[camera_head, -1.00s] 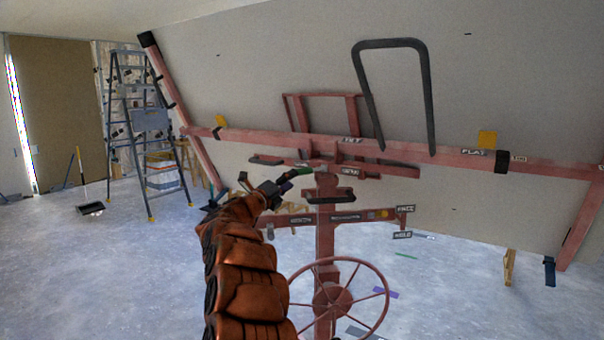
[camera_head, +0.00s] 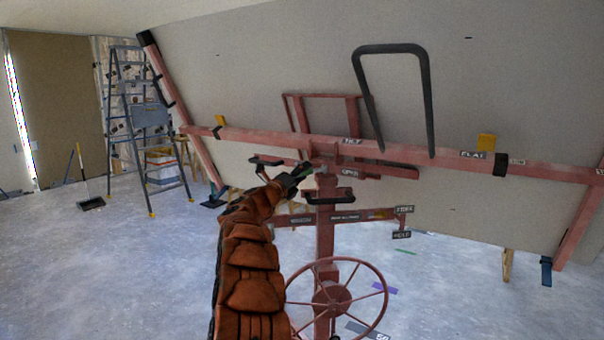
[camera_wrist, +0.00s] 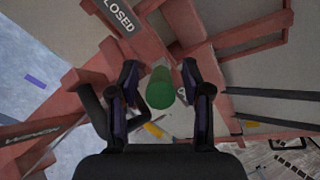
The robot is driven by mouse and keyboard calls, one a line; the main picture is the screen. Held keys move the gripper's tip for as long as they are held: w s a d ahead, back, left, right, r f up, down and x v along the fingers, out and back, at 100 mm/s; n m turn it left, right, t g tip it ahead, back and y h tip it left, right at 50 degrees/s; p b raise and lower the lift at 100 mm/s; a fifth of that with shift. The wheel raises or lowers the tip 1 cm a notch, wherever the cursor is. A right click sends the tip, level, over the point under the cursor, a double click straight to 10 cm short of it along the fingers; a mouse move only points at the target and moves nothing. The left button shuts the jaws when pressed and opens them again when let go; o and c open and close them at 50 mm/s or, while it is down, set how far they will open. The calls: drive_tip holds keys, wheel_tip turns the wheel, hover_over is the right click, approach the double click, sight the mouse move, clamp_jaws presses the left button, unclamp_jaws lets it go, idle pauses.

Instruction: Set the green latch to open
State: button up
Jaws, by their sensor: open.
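The green latch (camera_wrist: 160,88) shows in the wrist view as a rounded green grip seen nearly end-on. My gripper (camera_wrist: 163,92) is open, with one dark finger on each side of the green grip. I cannot tell whether either finger touches it. In the head view my gripper (camera_head: 297,176) is small and dark, at the upper part of the red lift's post, and only a little of the green latch (camera_head: 310,171) shows beside it. A sign reading "CLOSED" (camera_wrist: 118,15) is on the red frame in the wrist view.
The red lift (camera_head: 325,225) stands ahead with a large tilted panel (camera_head: 270,80) on its frame. A handwheel (camera_head: 335,300) is low on the post. A black handle (camera_head: 328,198) sits close below my gripper. A stepladder (camera_head: 140,130) stands at the left; the floor there is mostly clear.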

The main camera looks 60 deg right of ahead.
clamp_jaws()
idle(0.3)
idle(0.3)
